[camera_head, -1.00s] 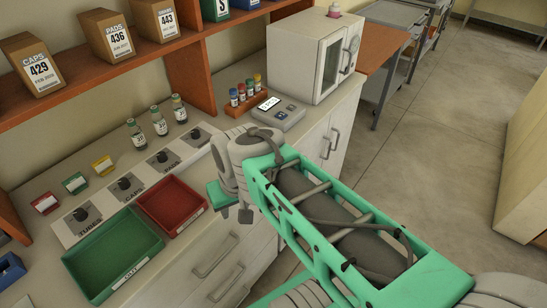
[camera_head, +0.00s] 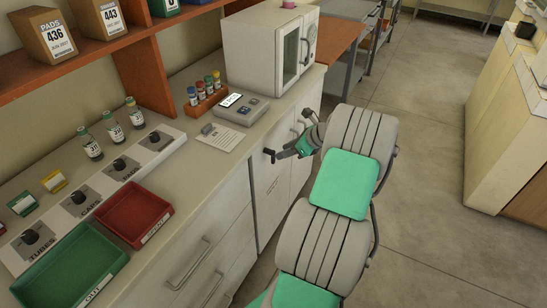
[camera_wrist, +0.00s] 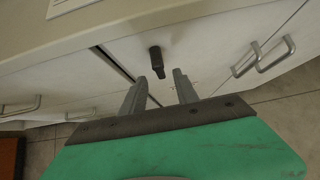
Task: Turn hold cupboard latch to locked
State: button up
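The cupboard latch is a small dark handle (camera_head: 269,155) on the white cupboard front below the counter. In the wrist view the latch (camera_wrist: 157,62) sticks out near the top of a door, beside a dark gap between panels. My gripper (camera_wrist: 158,84) is open, with its two grey fingers apart and nothing between them. The latch lies just beyond the fingertips, roughly centred between them. In the head view my gripper (camera_head: 285,153) is close to the latch from the right; whether they touch cannot be told. The latch's locked or unlocked state is not clear.
Bar handles (camera_wrist: 262,58) are on the cupboard doors right of the latch. The counter above holds a white incubator (camera_head: 270,50), a vial rack (camera_head: 206,104), a grey device (camera_head: 240,108), a red tray (camera_head: 133,213) and a green tray (camera_head: 70,270).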

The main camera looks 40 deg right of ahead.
aim_at(273, 163)
jog(key=x, duration=0.7)
jog(key=shift+a, duration=0.1)
grip_shut()
dwell(0.3)
